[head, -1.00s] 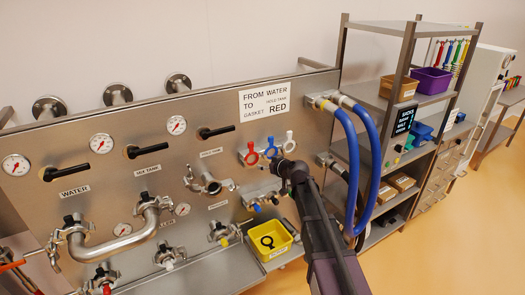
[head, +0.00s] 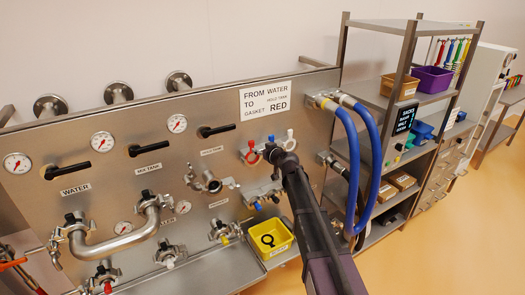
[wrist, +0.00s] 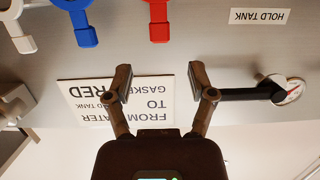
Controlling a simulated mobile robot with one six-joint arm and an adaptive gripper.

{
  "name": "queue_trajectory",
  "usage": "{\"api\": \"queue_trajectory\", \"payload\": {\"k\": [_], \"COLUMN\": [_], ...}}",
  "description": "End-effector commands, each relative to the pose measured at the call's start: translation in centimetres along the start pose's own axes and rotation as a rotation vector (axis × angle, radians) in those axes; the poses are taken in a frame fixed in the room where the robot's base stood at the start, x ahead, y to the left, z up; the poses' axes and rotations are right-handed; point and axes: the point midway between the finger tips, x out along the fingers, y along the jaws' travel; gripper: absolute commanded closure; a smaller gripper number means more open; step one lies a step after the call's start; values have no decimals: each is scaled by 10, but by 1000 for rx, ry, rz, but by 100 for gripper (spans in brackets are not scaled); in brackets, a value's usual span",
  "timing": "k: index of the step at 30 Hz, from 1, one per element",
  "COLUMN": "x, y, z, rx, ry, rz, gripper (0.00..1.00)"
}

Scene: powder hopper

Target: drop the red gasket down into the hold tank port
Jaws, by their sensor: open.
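The red gasket (head: 249,155) hangs on the steel panel at the left of a row of gaskets. In the wrist view, which is upside down, the red gasket (wrist: 158,20) is at the top centre, its lower part in frame. My gripper (wrist: 163,84) is open and empty, its fingers apart from the gasket.
A blue gasket (wrist: 84,25) and a white gasket (wrist: 20,30) hang beside the red one. A black-handled valve (head: 215,131) and a sign (head: 266,101) are above. A yellow bin (head: 268,240) is below. Blue hoses (head: 368,150) are to the right.

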Motion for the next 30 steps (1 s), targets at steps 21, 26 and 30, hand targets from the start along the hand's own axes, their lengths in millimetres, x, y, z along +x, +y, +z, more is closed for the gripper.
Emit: {"api": "queue_trajectory", "payload": {"k": [21, 26, 30], "x": [72, 84, 89], "y": [1, 2, 2], "z": [1, 1, 0], "rx": [1, 0, 0], "ry": [0, 0, 0], "rz": [0, 1, 2], "gripper": [29, 29, 29]}}
